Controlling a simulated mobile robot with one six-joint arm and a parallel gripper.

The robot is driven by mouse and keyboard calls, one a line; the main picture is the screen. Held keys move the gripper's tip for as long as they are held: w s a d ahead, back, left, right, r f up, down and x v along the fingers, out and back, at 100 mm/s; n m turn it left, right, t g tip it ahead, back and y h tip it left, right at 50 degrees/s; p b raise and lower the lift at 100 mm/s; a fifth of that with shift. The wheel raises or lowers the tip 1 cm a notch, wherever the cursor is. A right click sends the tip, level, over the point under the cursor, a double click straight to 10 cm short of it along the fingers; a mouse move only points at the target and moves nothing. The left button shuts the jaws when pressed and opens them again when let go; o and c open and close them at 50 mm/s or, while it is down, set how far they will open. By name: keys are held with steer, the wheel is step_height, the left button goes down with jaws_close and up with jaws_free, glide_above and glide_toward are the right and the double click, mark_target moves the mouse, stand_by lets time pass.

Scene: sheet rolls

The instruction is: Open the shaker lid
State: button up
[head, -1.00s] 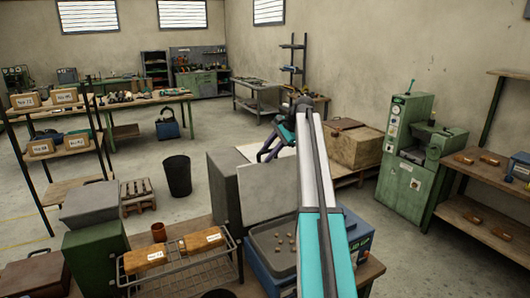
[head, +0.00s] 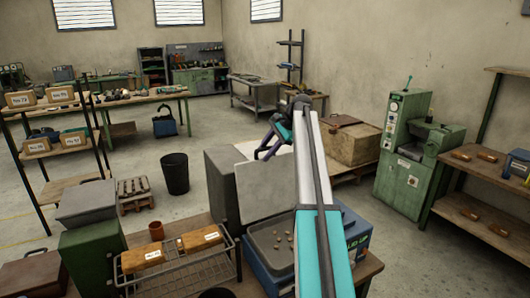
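The shaker is a blue box (head: 355,240) on the bench at the lower middle, partly hidden behind my arm. Its grey tray (head: 262,243) is uncovered and holds several small pale pieces. The light grey lid (head: 265,193) stands raised at the back of the tray, steep and facing me. My gripper (head: 264,154) is at the lid's upper edge, small and dark with purplish fingers. I cannot tell whether it touches the lid or whether its fingers are open or shut. My arm covers the right side of the lid and tray.
A grey cabinet (head: 222,188) stands close behind and left of the lid. A wooden crate (head: 352,144) and a green machine (head: 404,145) stand further right.

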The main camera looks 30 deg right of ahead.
steer(key=shift+r, duration=0.2)
steer(key=shift+s+d+r+b, duration=0.25)
steer(key=shift+r+b, duration=0.15)
steer(key=p+v, duration=0.1)
steer(key=v, duration=1.1)
steer(key=shift+s, duration=0.3)
